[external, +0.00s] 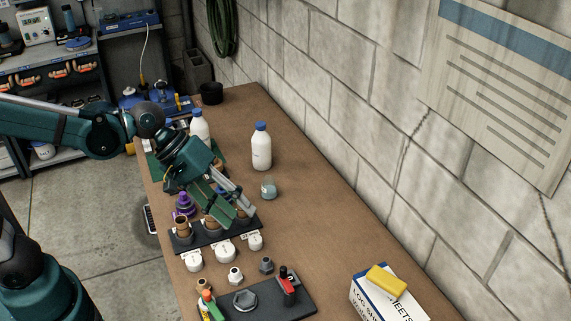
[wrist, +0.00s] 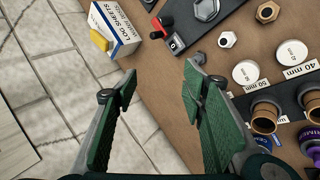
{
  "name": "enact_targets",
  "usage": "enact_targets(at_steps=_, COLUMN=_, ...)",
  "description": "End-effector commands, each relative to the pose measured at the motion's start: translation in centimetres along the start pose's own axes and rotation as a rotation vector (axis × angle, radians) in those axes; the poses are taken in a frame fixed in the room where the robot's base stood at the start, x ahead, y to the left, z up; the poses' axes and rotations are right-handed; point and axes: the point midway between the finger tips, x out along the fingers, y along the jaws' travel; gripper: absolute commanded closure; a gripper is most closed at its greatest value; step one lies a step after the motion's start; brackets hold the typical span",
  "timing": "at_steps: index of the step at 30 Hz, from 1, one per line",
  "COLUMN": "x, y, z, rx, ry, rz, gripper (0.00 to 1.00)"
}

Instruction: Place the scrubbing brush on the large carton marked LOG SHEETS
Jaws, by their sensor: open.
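The large white carton marked LOG SHEETS (external: 372,302) stands at the near right of the bench. It also shows in the wrist view (wrist: 117,28) at the upper left. A yellow block (external: 386,281) lies on its top; it looks like the scrubbing brush, but no bristles can be made out. Part of the block shows beside the carton in the wrist view (wrist: 99,40). My gripper (external: 236,209) is open and empty, with green pads apart in the wrist view (wrist: 153,87). It hangs over the middle of the bench, well away from the carton and touching neither.
A dark rack with brown fittings (external: 183,229) and white labelled caps (external: 225,251) are near my gripper. A white bottle (external: 261,148) and small glass jar (external: 268,188) stand behind. A dark plate with a red-handled valve (external: 287,283) lies nearer. Bench between jar and carton is clear.

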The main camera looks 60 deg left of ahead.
Motion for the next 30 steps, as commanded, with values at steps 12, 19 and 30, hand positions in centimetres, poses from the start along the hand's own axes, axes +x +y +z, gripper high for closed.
enact_targets(at_steps=12, x=-5.2, y=-6.7, z=1.3, rx=0.371, ry=0.118, rz=-0.116, gripper=0.58)
enact_targets(at_steps=19, x=-7.6, y=-10.5, z=1.9, rx=0.579, ry=0.169, rz=-0.195, gripper=0.58)
enact_targets(at_steps=30, x=-10.6, y=-15.4, z=2.5, rx=0.858, ry=0.219, rz=-0.314, gripper=0.58)
